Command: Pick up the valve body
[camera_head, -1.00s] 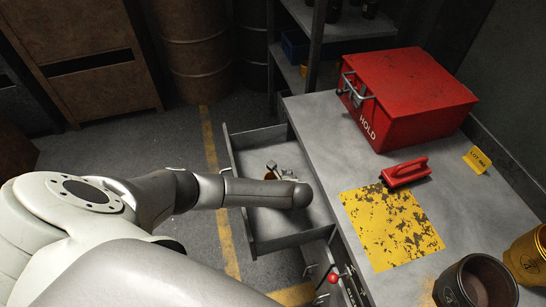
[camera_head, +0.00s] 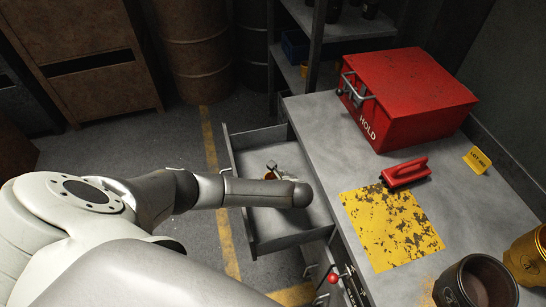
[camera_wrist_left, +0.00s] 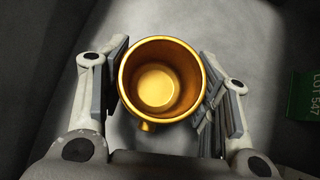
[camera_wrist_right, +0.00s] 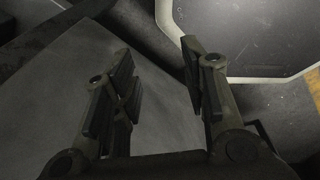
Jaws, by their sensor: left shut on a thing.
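The valve body (camera_wrist_left: 157,88) is a brass-coloured, round, hollow piece with a small stub on its near side. In the left wrist view it stands mouth toward the camera between the fingers of my left gripper (camera_wrist_left: 164,72), which is shut on it. In the head view my left arm reaches over the open drawer (camera_head: 287,238). My forearm hides most of the gripper and the valve body there. My right gripper (camera_wrist_right: 154,76) shows only in its own wrist view, with its fingers apart and nothing between them.
A green tag reading LOT 547 (camera_wrist_left: 302,97) lies right of the left gripper. The grey bench (camera_head: 318,128) carries a red HOLD box (camera_head: 425,95), a red-handled tool (camera_head: 405,173), a worn yellow patch (camera_head: 390,230), a yellow tag (camera_head: 477,160) and two round containers.

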